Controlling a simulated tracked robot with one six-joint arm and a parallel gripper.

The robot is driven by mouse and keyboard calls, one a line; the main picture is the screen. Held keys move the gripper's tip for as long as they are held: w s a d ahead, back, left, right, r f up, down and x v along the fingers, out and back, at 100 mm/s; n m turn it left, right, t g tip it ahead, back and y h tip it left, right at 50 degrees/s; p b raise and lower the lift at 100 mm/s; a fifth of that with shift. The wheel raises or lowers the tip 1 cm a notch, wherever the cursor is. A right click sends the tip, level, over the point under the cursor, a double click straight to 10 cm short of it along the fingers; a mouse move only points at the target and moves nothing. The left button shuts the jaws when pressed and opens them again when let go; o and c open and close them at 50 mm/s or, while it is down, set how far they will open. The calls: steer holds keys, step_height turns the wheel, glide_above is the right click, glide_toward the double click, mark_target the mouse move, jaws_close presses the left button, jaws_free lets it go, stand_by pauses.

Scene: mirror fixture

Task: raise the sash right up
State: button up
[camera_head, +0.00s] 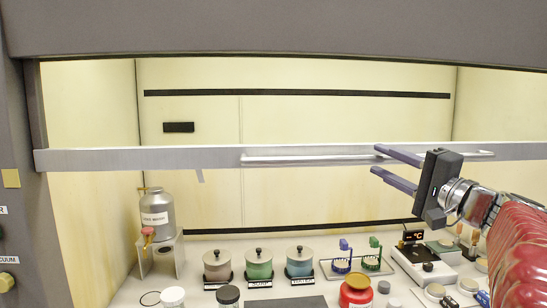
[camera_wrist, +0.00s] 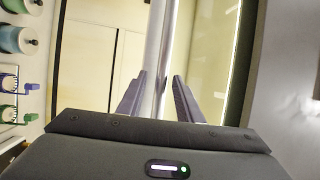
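The sash (camera_head: 120,160) of the fume cupboard shows as a grey bottom rail across the opening, partly raised, with open space below it. A pale bar handle (camera_head: 310,157) runs along the rail. My gripper (camera_head: 375,159) is at the right part of the handle, with one finger above the bar and one below. In the wrist view the handle (camera_wrist: 157,45) runs upright between the two spread fingers (camera_wrist: 158,90). There is a gap between the fingers, and they do not look closed on the bar. Contact with the rail cannot be told.
Below the sash stand a metal canister (camera_head: 157,213) on a stand, several lidded pots (camera_head: 259,265), a red jar (camera_head: 356,291) and a hotplate-like device (camera_head: 422,265). A dark header (camera_head: 280,28) crosses the top. The opening above the rail shows no obstacle.

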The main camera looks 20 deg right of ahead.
steer(key=shift+x, duration=1.05)
steer(key=shift+c, duration=0.3)
jaws_close()
steer(key=shift+f, duration=0.1)
